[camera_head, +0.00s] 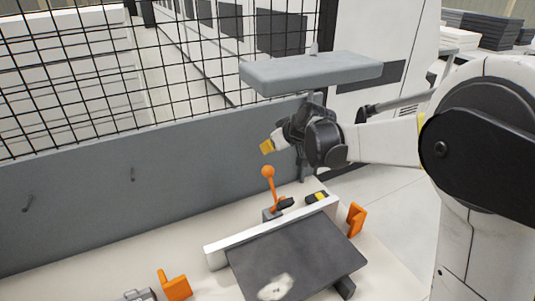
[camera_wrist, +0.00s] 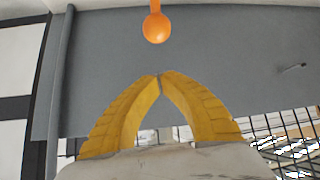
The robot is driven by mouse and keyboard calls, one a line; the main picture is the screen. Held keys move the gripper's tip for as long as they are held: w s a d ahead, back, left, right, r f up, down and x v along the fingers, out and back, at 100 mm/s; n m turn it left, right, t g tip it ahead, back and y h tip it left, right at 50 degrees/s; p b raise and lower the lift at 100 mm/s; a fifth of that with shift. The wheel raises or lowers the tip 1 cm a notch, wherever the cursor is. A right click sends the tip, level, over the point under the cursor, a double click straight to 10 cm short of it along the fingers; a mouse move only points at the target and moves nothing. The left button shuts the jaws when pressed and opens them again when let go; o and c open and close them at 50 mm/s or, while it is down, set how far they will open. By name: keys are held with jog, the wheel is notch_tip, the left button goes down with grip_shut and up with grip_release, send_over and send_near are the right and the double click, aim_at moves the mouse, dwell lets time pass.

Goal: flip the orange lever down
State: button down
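The orange lever (camera_head: 270,188) stands nearly upright on a small grey base on the white bench, with a round ball at its top. My gripper (camera_head: 267,146) is just above the ball in the head view, with a visible gap between them. In the wrist view the lever's orange ball (camera_wrist: 156,28) shows beyond the fingertips, and its stem runs off the top edge. The yellow fingers of my gripper (camera_wrist: 158,77) meet at their tips with nothing between them.
A white fence bar (camera_head: 270,234) and a dark plate (camera_head: 300,252) lie in front of the lever. An orange bracket (camera_head: 356,219) stands at right, another orange part (camera_head: 176,287) at left. A grey panel (camera_head: 120,205) and black mesh rise behind. A grey shelf (camera_head: 310,71) hangs above my wrist.

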jog(key=b+x, duration=0.2)
jog(key=x, duration=0.7)
jog(key=s+d, duration=0.2)
jog(key=s, duration=0.1)
jog(key=shift+s+d+f, duration=0.15)
jog(key=shift+s, duration=0.05)
jog(key=shift+s, duration=0.1)
jog(key=shift+s+d+r+t+y+b, duration=0.15)
jog(key=shift+s+d+t+b, duration=0.1)
jog(key=shift+s+t+b, duration=0.25)
jog(key=shift+s+d+r+t+y+b, duration=0.15)
jog(key=shift+s+d+t+b, duration=0.2)
jog(key=shift+s, duration=0.25)
jog(key=s+d+t+b, duration=0.1)
jog(key=s, duration=0.1)
jog(key=s+t+y+b, duration=0.1)
jog(key=s+b, duration=0.1)
jog(key=s+d+t+b, duration=0.1)
jog(key=s, duration=0.1)
jog(key=shift+s+d+t+y+b, duration=0.3)
jog(key=shift+s+t+y+b, duration=0.05)
jog(key=shift+y+b, duration=0.05)
jog(key=b, duration=0.4)
send_near(287, 204)
jog(key=shift+x, duration=3)
